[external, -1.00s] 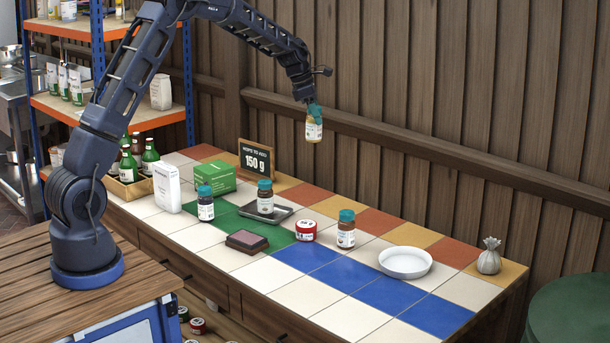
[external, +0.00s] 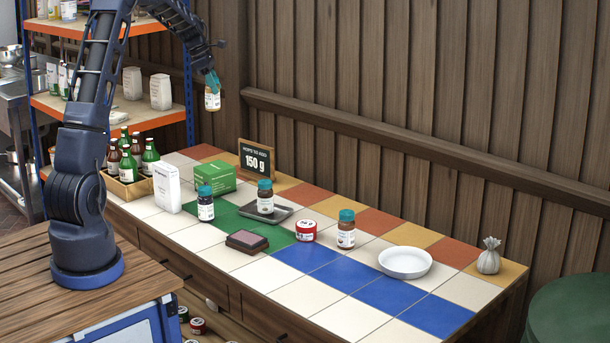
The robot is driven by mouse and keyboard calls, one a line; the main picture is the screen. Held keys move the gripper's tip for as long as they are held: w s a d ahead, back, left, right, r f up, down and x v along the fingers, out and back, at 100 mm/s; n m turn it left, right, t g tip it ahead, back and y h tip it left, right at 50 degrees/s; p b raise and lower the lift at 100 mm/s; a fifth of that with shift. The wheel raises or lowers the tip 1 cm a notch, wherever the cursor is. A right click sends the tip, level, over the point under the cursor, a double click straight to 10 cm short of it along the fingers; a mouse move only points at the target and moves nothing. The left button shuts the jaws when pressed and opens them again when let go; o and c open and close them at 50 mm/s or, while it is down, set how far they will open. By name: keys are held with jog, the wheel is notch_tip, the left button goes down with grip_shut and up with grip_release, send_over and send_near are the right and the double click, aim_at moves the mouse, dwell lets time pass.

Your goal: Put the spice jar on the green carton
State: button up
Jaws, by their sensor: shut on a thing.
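My gripper (external: 211,79) is shut on a spice jar (external: 212,101) with a pale label and a teal top. It holds the jar upright in the air, well above the counter. The green carton (external: 214,178) stands on the tiled counter, below the held jar. The carton's top looks bare. A white carton stands to its left and a dark jar in front of it.
Similar teal-lidded jars stand on the counter: one by the carton (external: 205,205), one on a dark tray (external: 282,215), one farther right (external: 346,230). A white box (external: 167,186), bottle crate (external: 126,190), 150 g sign (external: 257,159), red tin (external: 306,231) and white dish (external: 405,263) stand around.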

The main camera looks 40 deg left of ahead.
jog(key=shift+s+a+f, duration=0.15)
jog(key=shift+a+f, duration=0.05)
jog(key=shift+f, duration=0.05)
notch_tip(320, 180, down, 19)
jog(key=shift+f, duration=0.2)
dwell(0.3)
jog(key=shift+f, duration=0.15)
jog(key=o, duration=1)
jog(key=shift+o, duration=0.2)
